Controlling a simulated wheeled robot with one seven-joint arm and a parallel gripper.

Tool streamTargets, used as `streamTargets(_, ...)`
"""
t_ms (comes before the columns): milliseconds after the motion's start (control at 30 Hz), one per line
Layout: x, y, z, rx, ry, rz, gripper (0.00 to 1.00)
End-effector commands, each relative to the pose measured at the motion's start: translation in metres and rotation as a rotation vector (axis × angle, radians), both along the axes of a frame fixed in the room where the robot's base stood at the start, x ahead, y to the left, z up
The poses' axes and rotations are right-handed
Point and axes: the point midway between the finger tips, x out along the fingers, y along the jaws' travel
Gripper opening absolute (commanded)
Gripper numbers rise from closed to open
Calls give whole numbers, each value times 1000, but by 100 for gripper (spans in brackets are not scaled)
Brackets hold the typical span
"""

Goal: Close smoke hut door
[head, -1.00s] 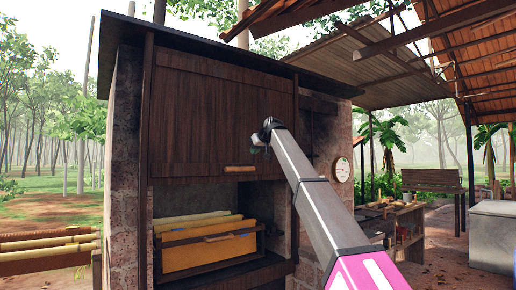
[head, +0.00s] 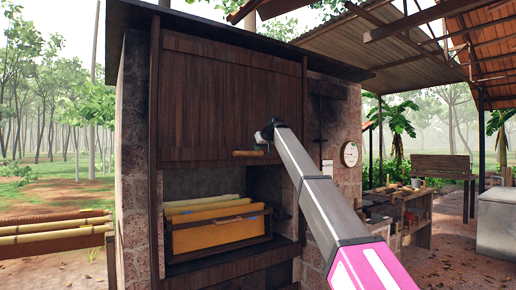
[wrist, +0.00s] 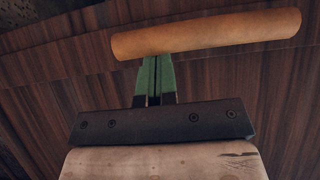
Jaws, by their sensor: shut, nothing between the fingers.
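The smoke hut door (head: 220,100) is a dark brown wooden panel. It covers the upper part of the hut's front, and the opening below it is uncovered. A light wooden handle (head: 250,153) sits at the door's lower edge; it also shows in the wrist view (wrist: 208,33). My gripper (wrist: 155,62) is shut with empty green fingers. Its tips are at the handle's lower edge in the wrist view, in front of the door's wood; I cannot tell whether they touch. In the head view my arm hides the fingertips.
Inside the opening stands a rack (head: 222,238) with yellow sheets and bamboo poles. Another pole rack (head: 55,232) stands at the left. A round dial (head: 350,154) is on the stone wall at the right, and a wooden shelf (head: 411,205) stands beyond it.

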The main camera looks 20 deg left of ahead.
Motion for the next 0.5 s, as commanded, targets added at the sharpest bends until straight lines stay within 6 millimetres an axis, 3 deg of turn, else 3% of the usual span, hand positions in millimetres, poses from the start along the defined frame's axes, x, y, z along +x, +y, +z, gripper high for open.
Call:
streamTargets(267,-2,-1,-27,0,1,-1,0)
streamTargets(500,-3,-2,-98,-3,4,0,0)
